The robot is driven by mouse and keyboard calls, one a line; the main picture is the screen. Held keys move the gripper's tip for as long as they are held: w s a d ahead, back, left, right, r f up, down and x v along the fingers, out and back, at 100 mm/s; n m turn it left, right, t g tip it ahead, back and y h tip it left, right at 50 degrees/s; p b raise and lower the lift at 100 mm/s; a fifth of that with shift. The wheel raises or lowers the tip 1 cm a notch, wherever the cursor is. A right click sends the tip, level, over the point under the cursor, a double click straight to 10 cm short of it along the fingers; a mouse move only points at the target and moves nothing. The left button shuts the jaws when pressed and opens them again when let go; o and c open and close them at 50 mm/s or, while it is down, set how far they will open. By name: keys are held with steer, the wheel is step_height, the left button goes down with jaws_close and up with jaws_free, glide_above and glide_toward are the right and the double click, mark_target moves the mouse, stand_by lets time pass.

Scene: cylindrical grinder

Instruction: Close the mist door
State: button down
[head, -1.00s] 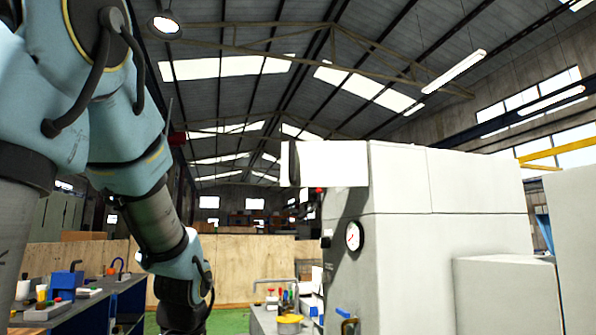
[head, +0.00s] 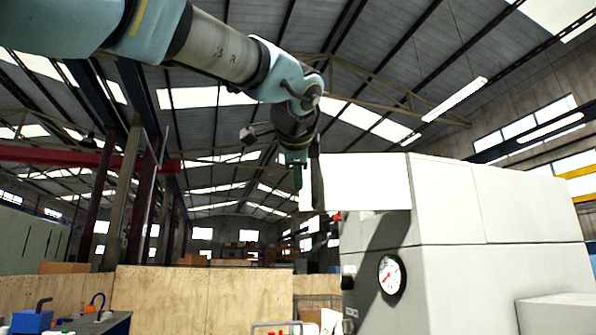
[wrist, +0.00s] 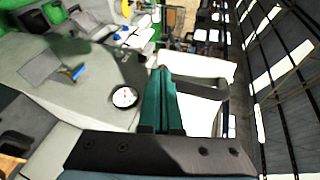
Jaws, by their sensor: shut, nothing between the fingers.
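The mist door appears to be the white panel (head: 368,182) that sticks out to the left from the top of the grey machine. A dark upright strip (head: 317,182) stands at its left end. My gripper (head: 298,178), with green fingers, is shut and empty just left of this strip, pointing down. I cannot tell whether it touches. In the wrist view the closed green fingers (wrist: 163,100) are beside a grey bar (wrist: 195,88) and the white panel (wrist: 205,66) behind it. The fingers hide part of that area.
The grey machine body (head: 470,210) with a round gauge (head: 391,274) fills the right side. A wooden partition (head: 200,305) and a workbench (head: 110,322) are at lower left. The space left of my gripper is open.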

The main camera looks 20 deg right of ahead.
mark_target(300, 205)
steer(key=p+x, duration=0.1)
steer(key=x, duration=0.2)
steer(key=p+x, duration=0.1)
steer(key=x, duration=0.2)
steer(key=r+p+x, duration=0.1)
steer(key=x, duration=0.2)
steer(key=shift+w+d+f, duration=0.1)
steer(key=shift+w+d, duration=0.1)
steer(key=shift+w, duration=0.1)
